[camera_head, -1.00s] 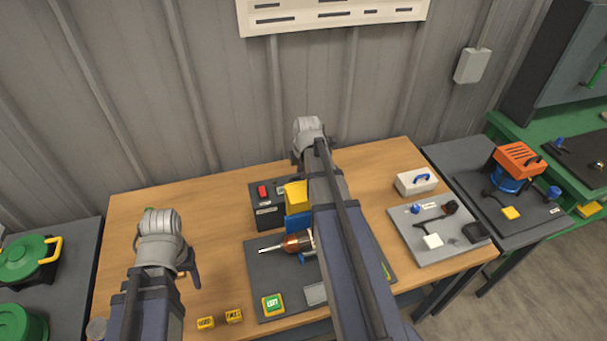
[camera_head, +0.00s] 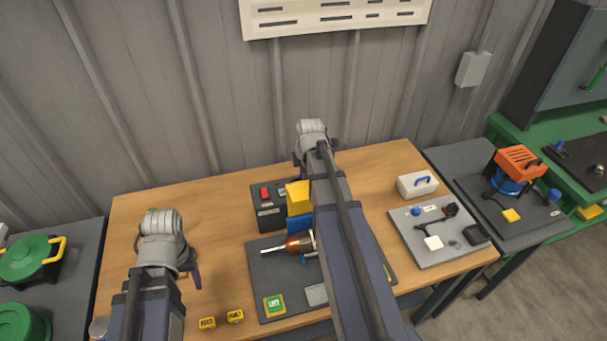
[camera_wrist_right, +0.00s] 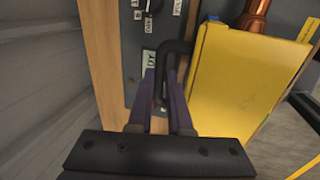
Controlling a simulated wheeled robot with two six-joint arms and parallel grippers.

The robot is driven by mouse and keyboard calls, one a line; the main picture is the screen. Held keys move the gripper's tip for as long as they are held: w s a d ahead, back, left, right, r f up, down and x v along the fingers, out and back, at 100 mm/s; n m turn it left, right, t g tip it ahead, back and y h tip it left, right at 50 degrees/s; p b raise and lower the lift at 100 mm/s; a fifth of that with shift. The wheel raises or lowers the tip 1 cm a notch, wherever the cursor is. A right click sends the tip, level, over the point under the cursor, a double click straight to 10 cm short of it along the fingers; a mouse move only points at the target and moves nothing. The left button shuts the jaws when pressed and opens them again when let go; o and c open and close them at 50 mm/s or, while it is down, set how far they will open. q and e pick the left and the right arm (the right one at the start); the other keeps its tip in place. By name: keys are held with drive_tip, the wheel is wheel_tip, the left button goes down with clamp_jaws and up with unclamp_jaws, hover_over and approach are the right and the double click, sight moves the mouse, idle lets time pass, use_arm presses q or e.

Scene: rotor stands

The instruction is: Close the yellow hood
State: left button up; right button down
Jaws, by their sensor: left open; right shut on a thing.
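The yellow hood (camera_head: 298,196) stands above a blue part (camera_head: 299,222) near the back of the dark board, partly hidden by my right arm. In the right wrist view the hood (camera_wrist_right: 245,82) is a large tilted yellow panel with a black handle (camera_wrist_right: 172,47) at its left side. My right gripper (camera_wrist_right: 165,78) has its two fingers at this handle and is shut on it. My left gripper (camera_head: 192,270) is open and empty over the left part of the table, apart from the hood.
A dark box with a red switch (camera_head: 265,193) stands left of the hood. A copper-coloured part (camera_head: 300,243) lies in front. A green-topped button (camera_head: 274,304) and yellow cubes (camera_head: 235,316) are near the front. A white box (camera_head: 416,185) stands right.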

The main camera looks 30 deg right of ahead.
sight(308, 184)
drive_tip(key=shift+s+a+r, duration=0.15)
drive_tip(key=shift+s+r, duration=0.05)
drive_tip(key=shift+s, duration=0.3)
drive_tip(key=shift+s+a+r, duration=0.1)
drive_tip(key=shift+s+r, duration=0.1)
drive_tip(key=shift+s, duration=0.3)
drive_tip(key=shift+s+p, duration=0.1)
drive_tip(key=shift+p, duration=0.2)
drive_tip(key=shift+s+a+r, duration=0.1)
drive_tip(key=shift+s+a, duration=0.05)
drive_tip(key=shift+s, duration=0.45)
drive_tip(key=shift+s+a+r, duration=0.1)
drive_tip(key=shift+s+a, duration=0.05)
drive_tip(key=shift+s, duration=0.4)
drive_tip(key=shift+s+a, duration=0.15)
drive_tip(key=shift+s, duration=0.5)
drive_tip(key=shift+s+a, duration=0.15)
drive_tip(key=shift+s, duration=0.5)
